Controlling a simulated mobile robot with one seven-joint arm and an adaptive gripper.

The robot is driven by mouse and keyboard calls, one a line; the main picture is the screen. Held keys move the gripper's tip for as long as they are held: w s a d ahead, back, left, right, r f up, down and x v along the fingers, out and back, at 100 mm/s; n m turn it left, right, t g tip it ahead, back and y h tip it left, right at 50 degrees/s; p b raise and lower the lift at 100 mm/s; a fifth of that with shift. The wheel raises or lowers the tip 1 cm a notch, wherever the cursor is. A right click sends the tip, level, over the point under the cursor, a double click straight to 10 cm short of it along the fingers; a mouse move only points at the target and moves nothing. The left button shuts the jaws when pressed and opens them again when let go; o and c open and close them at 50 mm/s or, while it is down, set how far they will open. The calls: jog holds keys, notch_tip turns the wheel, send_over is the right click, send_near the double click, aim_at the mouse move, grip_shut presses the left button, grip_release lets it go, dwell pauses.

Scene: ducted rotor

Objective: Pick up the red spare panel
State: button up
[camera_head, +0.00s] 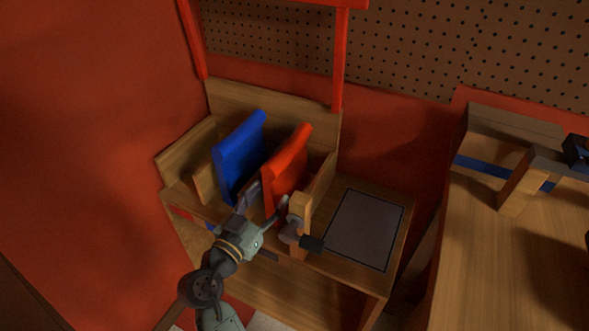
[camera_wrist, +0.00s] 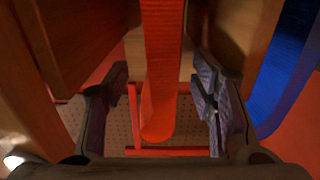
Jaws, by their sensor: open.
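The red spare panel (camera_head: 287,164) stands upright in a wooden rack, to the right of a blue panel (camera_head: 239,158) in the head view. My gripper (camera_head: 266,202) is open at the front edge of the red panel. In the wrist view, the red panel (camera_wrist: 163,75) runs between the two open fingers of my gripper (camera_wrist: 161,88), with a visible gap on each side. The blue panel (camera_wrist: 287,72) is at the right there, outside the fingers.
Wooden dividers (camera_head: 200,180) flank the panels closely. A wooden post (camera_head: 299,208) stands just right of my gripper. A dark grey mat (camera_head: 364,230) lies clear on the bench to the right. A second wooden table (camera_head: 500,260) stands further right.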

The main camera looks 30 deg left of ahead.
aim_at(285, 176)
jog(key=w+p, duration=0.1)
jog(key=w, duration=0.3)
jog(key=w+p, duration=0.1)
jog(key=w, duration=0.3)
jog(key=shift+w+a, duration=0.2)
jog(key=shift+w, duration=0.15)
jog(key=shift+c, duration=0.3)
grip_shut()
